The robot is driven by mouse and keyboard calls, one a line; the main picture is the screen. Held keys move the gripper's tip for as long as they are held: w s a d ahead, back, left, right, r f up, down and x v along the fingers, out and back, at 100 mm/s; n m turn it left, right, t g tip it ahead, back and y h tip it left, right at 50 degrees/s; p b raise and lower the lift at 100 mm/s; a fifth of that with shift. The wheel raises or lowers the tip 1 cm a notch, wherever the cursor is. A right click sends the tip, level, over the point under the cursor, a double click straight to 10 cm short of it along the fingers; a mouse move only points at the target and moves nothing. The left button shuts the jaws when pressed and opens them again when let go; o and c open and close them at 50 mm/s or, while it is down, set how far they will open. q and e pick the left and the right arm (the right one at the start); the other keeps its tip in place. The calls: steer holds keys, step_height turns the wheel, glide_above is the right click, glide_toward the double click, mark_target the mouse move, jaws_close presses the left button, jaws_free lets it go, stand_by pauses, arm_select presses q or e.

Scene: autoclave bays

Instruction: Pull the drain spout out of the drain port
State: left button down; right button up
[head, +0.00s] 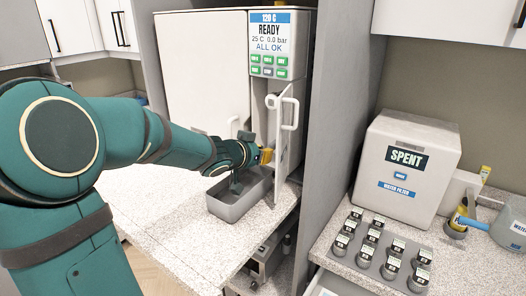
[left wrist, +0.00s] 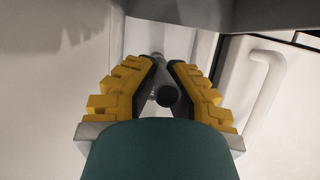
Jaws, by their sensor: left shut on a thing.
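My left gripper (head: 266,155) reaches into the service opening below the display of the autoclave. In the left wrist view its yellow-padded fingers (left wrist: 166,75) are shut on the drain spout (left wrist: 167,95), a grey tube with a dark round end facing the camera. The spout's far end runs toward a pale wall; the drain port is hidden, so I cannot tell how deep the spout sits in it. In the head view the gripper hides the spout. My right gripper is in neither view.
A grey open tray (head: 240,206) stands on the speckled counter below the gripper. A narrow white door (head: 286,135) with a handle stands open just right of the gripper. Further right are a SPENT box (head: 408,165) and several small labelled containers (head: 378,246).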

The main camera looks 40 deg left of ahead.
arm_select(q)
steer(key=shift+s+d+p, duration=0.15)
steer(key=shift+s+p, duration=0.3)
steer(key=shift+s, duration=1.05)
